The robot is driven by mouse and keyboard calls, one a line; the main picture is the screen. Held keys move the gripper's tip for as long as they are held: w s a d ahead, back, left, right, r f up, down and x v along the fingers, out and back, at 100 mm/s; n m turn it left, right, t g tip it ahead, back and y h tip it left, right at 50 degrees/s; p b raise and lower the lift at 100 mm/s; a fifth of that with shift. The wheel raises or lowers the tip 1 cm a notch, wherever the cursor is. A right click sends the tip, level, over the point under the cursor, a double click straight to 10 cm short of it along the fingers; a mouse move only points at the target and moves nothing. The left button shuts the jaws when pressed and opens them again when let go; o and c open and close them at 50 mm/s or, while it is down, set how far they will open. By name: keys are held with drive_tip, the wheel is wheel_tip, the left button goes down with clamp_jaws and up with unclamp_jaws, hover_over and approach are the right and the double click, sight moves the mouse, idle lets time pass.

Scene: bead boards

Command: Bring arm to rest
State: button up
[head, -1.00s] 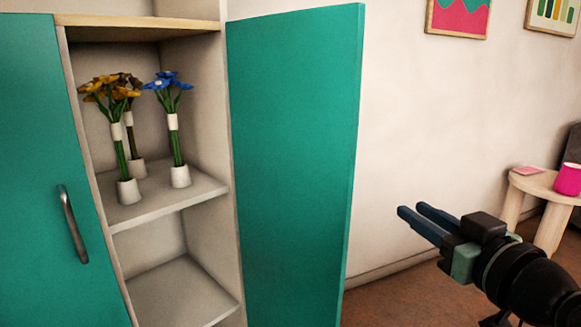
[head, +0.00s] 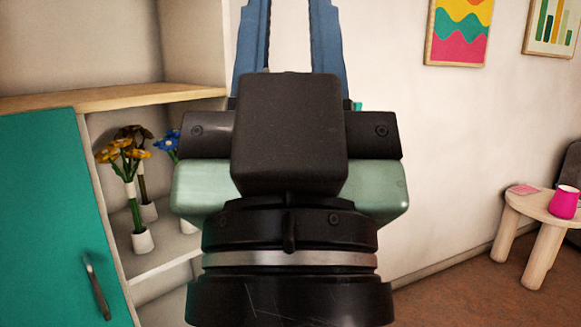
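My gripper (head: 288,15) is large in the middle of the head view, close to the camera, pointing up the picture. Its two blue fingers are apart with bare wall showing between them, and their tips run up to the top edge. It holds nothing that I can see.
A cabinet with a teal door (head: 55,220) stands at left. Yellow flowers (head: 122,155) and partly hidden blue flowers (head: 167,141) stand on its shelf (head: 165,258). A round table (head: 535,203) with a pink mug (head: 564,202) is at right. Floor between is clear.

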wheel_tip(320, 180, up, 17)
drive_tip(key=p, duration=1.4)
drive_tip(key=shift+f, duration=0.2)
